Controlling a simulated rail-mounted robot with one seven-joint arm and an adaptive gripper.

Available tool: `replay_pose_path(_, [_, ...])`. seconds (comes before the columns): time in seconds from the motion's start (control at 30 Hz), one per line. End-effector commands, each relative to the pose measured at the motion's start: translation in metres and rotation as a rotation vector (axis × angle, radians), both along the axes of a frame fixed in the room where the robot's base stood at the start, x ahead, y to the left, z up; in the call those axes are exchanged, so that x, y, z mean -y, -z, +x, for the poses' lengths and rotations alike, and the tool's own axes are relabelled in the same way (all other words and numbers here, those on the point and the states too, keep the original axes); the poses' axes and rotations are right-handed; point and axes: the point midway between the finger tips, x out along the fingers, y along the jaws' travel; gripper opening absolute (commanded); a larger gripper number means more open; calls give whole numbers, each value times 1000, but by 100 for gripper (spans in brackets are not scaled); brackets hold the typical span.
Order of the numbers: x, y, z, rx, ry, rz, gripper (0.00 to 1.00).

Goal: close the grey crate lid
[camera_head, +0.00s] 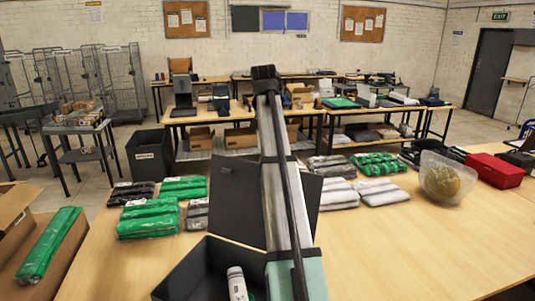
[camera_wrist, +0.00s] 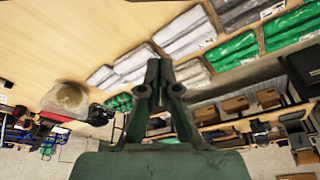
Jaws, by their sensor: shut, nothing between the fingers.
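The grey crate (camera_head: 196,268) stands open on the near part of the table, cut off by the bottom edge of the head view. Its dark grey lid (camera_head: 232,205) is raised at the crate's far side, partly hidden behind my arm. A white cylindrical item (camera_head: 236,282) and a bit of something green show inside the crate. My gripper (camera_wrist: 158,64) is shut and empty in the wrist view, with packed garments beyond it. I cannot make out its fingertips in the head view. I cannot see the crate or lid in the wrist view.
Green garment packs (camera_head: 148,221) lie left of the lid; grey and white packs (camera_head: 382,191) lie to the right. A clear tub (camera_head: 446,177) and a red box (camera_head: 495,170) stand farther right. An open cardboard box (camera_head: 72,258) is at left. The table's right front is clear.

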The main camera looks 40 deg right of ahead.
Motion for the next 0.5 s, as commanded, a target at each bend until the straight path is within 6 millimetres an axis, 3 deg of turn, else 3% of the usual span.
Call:
replay_pose_path(0.17, [3, 19, 2, -2, -1, 0, 0])
replay_pose_path(0.5, [18, 79, 10, -2, -2, 0, 0])
